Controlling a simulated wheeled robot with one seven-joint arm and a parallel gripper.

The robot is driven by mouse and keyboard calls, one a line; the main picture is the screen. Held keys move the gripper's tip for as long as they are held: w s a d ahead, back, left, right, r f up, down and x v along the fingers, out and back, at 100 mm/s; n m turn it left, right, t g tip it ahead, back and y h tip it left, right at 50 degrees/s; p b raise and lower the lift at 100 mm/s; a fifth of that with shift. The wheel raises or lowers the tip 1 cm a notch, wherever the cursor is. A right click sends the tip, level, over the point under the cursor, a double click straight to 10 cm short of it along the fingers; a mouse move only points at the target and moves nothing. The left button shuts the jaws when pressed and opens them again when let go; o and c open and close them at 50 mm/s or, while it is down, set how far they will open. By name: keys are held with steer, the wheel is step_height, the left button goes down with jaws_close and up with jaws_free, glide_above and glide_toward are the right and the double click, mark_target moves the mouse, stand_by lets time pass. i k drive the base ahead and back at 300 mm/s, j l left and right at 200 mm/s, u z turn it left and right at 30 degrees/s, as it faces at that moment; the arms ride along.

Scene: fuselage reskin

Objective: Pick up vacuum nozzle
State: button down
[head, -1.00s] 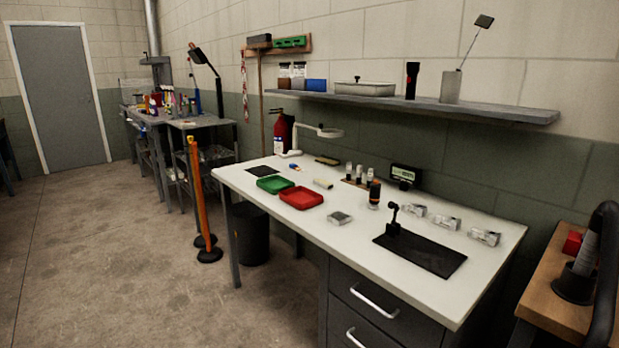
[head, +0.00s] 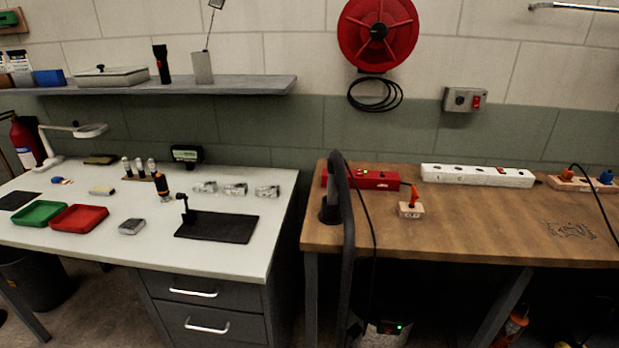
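A black arched hose (head: 348,235) rises in front of the left end of the wooden bench and bends over at the top. A dark flared piece (head: 329,210) on the bench top, just left of the hose, looks like the vacuum nozzle or its holder; I cannot tell where one ends and the other begins. My gripper is not in view.
The wooden bench (head: 470,230) carries a red box (head: 375,180), a white power strip (head: 477,176) and a small block with an orange item (head: 411,207). A thin black cable hangs beside the hose. The white table (head: 130,250) stands left, across a narrow gap.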

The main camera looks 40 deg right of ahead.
mark_target(331, 195)
steer(key=z, duration=1.65)
steer(key=i+j+u, duration=0.2)
steer(key=j, duration=0.15)
steer(key=j+u, duration=0.2)
steer(key=j, duration=0.15)
steer(key=i+j+u, duration=0.2)
steer(key=j, duration=0.15)
steer(key=k, duration=0.1)
